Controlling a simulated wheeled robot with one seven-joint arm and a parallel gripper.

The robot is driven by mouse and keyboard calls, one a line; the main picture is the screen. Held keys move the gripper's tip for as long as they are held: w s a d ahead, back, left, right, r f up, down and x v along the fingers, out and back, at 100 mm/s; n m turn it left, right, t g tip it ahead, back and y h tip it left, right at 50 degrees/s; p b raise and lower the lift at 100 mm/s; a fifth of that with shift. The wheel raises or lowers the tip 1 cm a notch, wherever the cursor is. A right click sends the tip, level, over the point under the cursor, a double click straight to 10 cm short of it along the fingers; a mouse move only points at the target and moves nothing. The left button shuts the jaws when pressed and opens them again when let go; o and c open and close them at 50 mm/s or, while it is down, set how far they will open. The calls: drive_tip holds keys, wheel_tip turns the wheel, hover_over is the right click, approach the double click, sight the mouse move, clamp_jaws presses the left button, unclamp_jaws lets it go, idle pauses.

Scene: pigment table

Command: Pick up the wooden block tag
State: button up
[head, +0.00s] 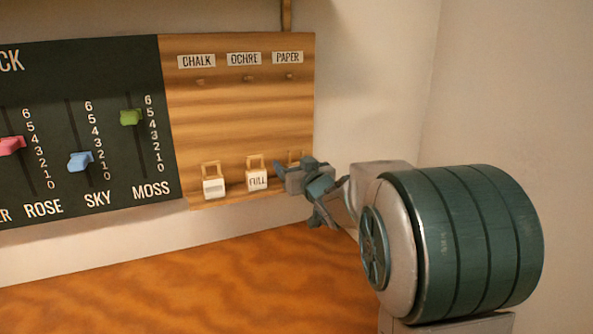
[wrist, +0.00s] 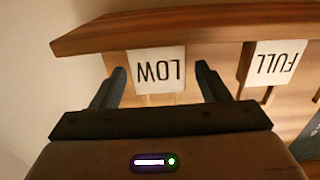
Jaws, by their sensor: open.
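Three tags with wooden loop tops stand in a row along the foot of the wooden board. The left tag (head: 214,187) has a face too small to read, the middle one reads FULL (head: 257,180), and the right one (head: 294,157) is mostly hidden behind my gripper (head: 316,184). In the wrist view a white LOW tag (wrist: 157,70) appears upside down between the two open fingers of my gripper (wrist: 160,76), with a gap on each side. The FULL tag (wrist: 276,62) is to its right there. I cannot tell which is the wooden block tag.
The wooden board (head: 240,125) carries CHALK, OCHRE and PAPER labels with a small peg under each. A dark slider panel (head: 75,130) with pink, blue and green knobs adjoins it on the left. The wooden tabletop (head: 200,290) below is bare.

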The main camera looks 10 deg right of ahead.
drive_tip(key=c, duration=1.1)
drive_tip(key=shift+o, duration=0.2)
drive_tip(key=shift+r, duration=0.5)
wheel_tip(320, 180, up, 4)
drive_tip(key=shift+s+d+f+p, duration=0.1)
drive_tip(key=shift+s+d+p, duration=0.05)
drive_tip(key=shift+p, duration=0.3)
drive_tip(key=s+d+r+p, duration=0.2)
drive_tip(key=s+d+r, duration=0.4)
drive_tip(key=s, duration=0.3)
drive_tip(key=shift+d+p, duration=0.3)
drive_tip(key=shift+d, duration=0.1)
